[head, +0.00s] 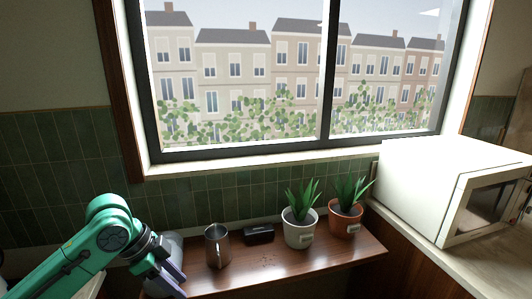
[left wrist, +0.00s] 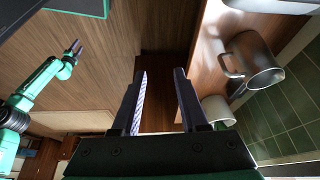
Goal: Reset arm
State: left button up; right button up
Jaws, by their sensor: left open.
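My left arm comes in from the left in the head view. Its left gripper (head: 172,281) is at the near left end of the wooden shelf, left of the metal mug. In the left wrist view the left gripper (left wrist: 160,76) has two dark fingers well apart with nothing between them. Another green arm of mine shows at the left of that view, and the right gripper (left wrist: 75,49) at its end is too small to tell open from shut. The right arm is not in the head view.
The wooden shelf (head: 240,279) holds a metal mug (head: 217,247), a black box (head: 258,234), a white pot (head: 299,233) and a terracotta pot (head: 344,224), both with plants. A pale rounded object (head: 176,243) is partly behind my gripper. A white microwave (head: 425,190) stands right.

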pick_arm(q)
jog(key=s+d+f+n+t, duration=0.1)
jog(key=s+d+f+n, duration=0.15)
jog(key=f, duration=0.35)
jog(key=s+d+f+n+t, duration=0.1)
jog(key=s+d+f+n, duration=0.15)
jog(key=f, duration=0.35)
jog(key=s+a+f+n+y, duration=0.4)
jog(key=s+a+f+n, duration=0.35)
jog(key=s, duration=0.35)
jog(key=s+a+f+g, duration=0.1)
jog(key=s+f, duration=0.1)
jog(key=f, duration=1)
jog(key=s+f, duration=0.2)
jog(key=f, duration=1)
jog(key=s+a+f+g, duration=0.1)
jog(key=s+a+f, duration=0.2)
jog(key=s+f, duration=0.9)
jog(key=s, duration=0.3)
jog(key=shift+s+f+m+g+y, duration=0.25)
jog(key=shift+f+m+g+y, duration=0.05)
jog(key=shift+f+m, duration=0.1)
pick_arm(e)
jog(key=shift+w+r, duration=0.1)
jog(key=shift+w, duration=0.65)
